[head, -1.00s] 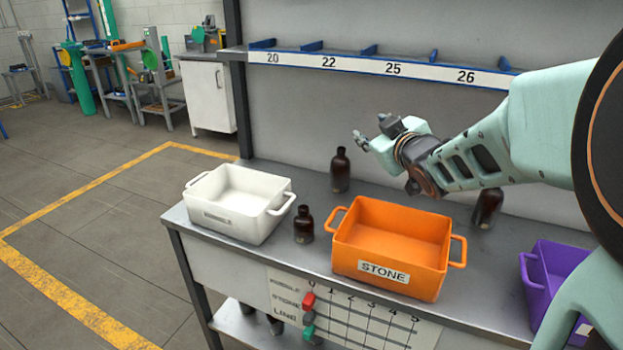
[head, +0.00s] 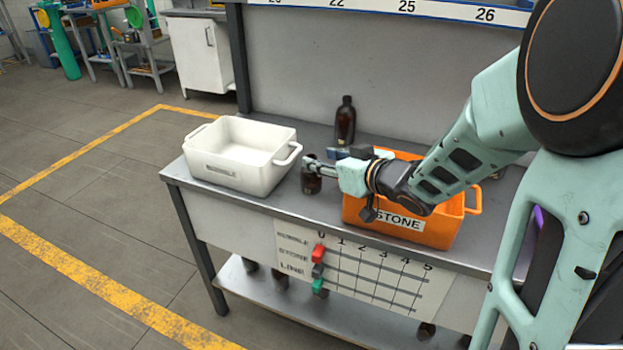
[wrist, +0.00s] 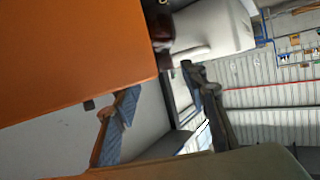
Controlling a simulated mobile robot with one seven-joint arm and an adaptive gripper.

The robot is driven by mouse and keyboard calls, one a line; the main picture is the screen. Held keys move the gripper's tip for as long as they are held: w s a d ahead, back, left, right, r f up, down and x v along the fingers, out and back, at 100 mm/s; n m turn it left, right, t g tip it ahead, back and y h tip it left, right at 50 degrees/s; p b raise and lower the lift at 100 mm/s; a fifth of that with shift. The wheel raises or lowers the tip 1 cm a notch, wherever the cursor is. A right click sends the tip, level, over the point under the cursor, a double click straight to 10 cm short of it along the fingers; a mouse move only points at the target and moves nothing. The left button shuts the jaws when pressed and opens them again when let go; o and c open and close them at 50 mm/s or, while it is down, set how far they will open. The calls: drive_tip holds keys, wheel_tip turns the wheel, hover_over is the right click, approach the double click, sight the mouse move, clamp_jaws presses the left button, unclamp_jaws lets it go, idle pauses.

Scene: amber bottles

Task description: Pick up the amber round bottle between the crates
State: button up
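The amber round bottle (head: 311,180) stands on the bench between the white crate and the orange crate. It is dark brown and short, and its top is partly hidden by my gripper (head: 322,161). My gripper reaches in from the right, in front of the orange crate's left end, with its fingertips by the bottle's upper part. In the wrist view my gripper (wrist: 161,84) has its fingers spread with nothing held between them. A dark reddish part of the bottle (wrist: 160,27) shows there beyond the fingers, between the crates. Whether a finger touches it I cannot tell.
The white crate (head: 225,172) is left of the bottle; the orange crate (head: 440,228), labelled STONE, is right, partly behind my arm. A taller amber bottle (head: 345,124) stands behind, near the back panel. Several dark bottles are on the lower shelf (head: 330,312).

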sight(311, 157)
drive_tip(key=x, duration=0.2)
drive_tip(key=b+x, duration=0.1)
drive_tip(key=x, duration=0.1)
drive_tip(key=shift+a+f, duration=0.2)
drive_tip(key=shift+a, duration=0.25)
clamp_jaws()
